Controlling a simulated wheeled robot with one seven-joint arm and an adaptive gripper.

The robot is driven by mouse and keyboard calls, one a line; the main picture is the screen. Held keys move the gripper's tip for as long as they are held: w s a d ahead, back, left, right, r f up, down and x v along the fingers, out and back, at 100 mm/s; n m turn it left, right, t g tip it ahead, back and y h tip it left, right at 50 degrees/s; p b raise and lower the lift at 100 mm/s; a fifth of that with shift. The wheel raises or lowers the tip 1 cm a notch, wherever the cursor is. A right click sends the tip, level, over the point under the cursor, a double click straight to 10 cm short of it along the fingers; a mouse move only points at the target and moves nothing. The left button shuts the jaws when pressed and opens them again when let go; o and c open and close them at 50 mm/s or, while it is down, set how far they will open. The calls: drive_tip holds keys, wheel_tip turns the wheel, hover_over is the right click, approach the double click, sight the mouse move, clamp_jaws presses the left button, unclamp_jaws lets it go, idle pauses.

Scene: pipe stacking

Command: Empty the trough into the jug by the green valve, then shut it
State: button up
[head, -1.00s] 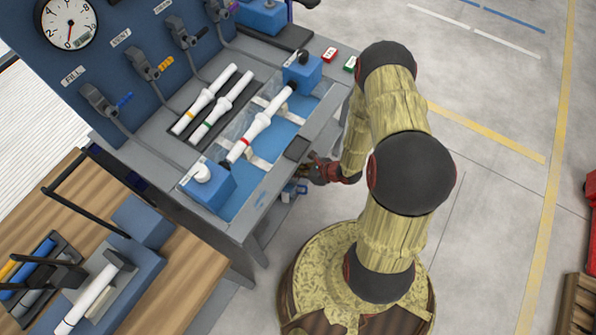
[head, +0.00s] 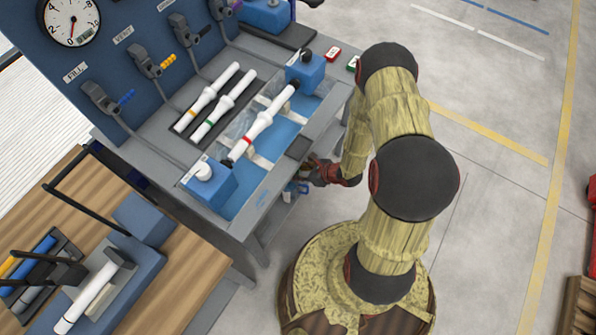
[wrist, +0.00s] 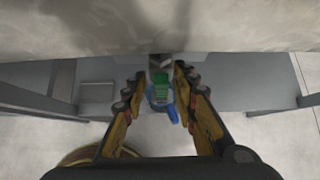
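The trough (head: 236,204) is a blue-lined basin in the grey bench, with a white red-banded pipe (head: 258,127) lying over it. My gripper (head: 306,172) is low beside the bench's front side, under its top edge. In the wrist view, my gripper (wrist: 160,80) is open, its fingers on either side of a green valve handle (wrist: 161,84) with gaps visible. A blue part, seemingly of the jug (wrist: 168,108), shows just below the green handle between the fingers. In the head view, a small blue part (head: 296,188) shows beside the gripper; most of the jug is hidden.
A panel with a gauge (head: 70,20) and several coloured levers stands behind the trough. Two white pipes (head: 222,105) lie on a dark rack. A wooden table (head: 190,262) stands at the left.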

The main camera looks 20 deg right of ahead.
drive_tip(key=shift+s+d+r, duration=0.25)
drive_tip(key=shift+d+r, duration=0.1)
drive_tip(key=shift+r, duration=0.1)
drive_tip(key=v, duration=1.1)
drive_tip(key=shift+a, duration=0.15)
